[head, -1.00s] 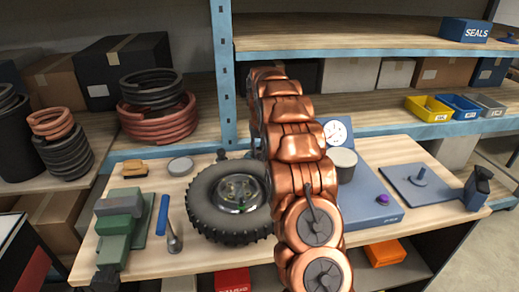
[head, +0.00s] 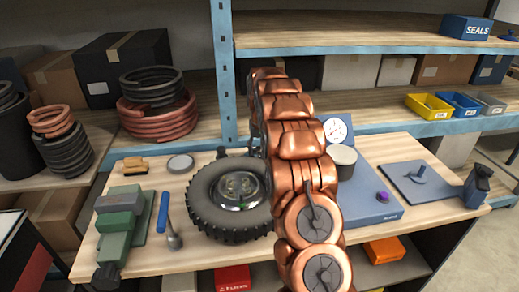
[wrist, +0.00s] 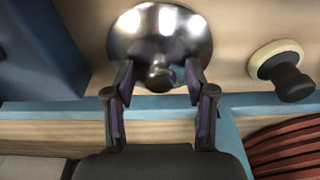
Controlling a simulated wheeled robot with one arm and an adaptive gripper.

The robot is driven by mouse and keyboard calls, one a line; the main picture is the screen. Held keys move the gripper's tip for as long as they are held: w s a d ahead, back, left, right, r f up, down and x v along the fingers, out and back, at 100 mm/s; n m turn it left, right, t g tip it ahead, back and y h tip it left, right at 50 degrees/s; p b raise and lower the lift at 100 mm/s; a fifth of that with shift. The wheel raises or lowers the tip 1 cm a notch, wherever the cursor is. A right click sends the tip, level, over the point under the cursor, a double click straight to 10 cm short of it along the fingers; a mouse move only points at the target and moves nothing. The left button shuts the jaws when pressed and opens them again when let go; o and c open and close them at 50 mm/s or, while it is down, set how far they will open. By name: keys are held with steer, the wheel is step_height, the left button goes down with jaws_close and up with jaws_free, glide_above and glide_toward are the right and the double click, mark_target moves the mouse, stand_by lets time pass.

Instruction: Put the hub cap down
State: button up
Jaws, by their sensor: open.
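The hub cap (wrist: 160,25), a shiny round metal disc with a dark knob in its middle, shows at the top of the wrist view over the wooden bench top. It appears to lie on the bench, though I cannot see its underside. My gripper (wrist: 160,72) is open, with one finger on each side of the knob and gaps between. In the head view my copper-coloured arm hides the hub cap.
The black tyre (head: 203,214) lies left of my arm. A cream pad with a black knob (wrist: 291,82) is beside the hub cap. A blue scale (head: 372,205) stands to the right. The blue shelf beam (wrist: 60,110) borders the bench's back edge.

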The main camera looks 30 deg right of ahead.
step_height(320, 180, up, 12)
steer(key=s+b, duration=0.1)
steer(key=b, duration=0.2)
steer(key=shift+s+a+b, duration=0.3)
steer(key=shift+a+b, duration=0.05)
steer(key=shift+b, duration=0.05)
steer(key=shift+r, duration=0.1)
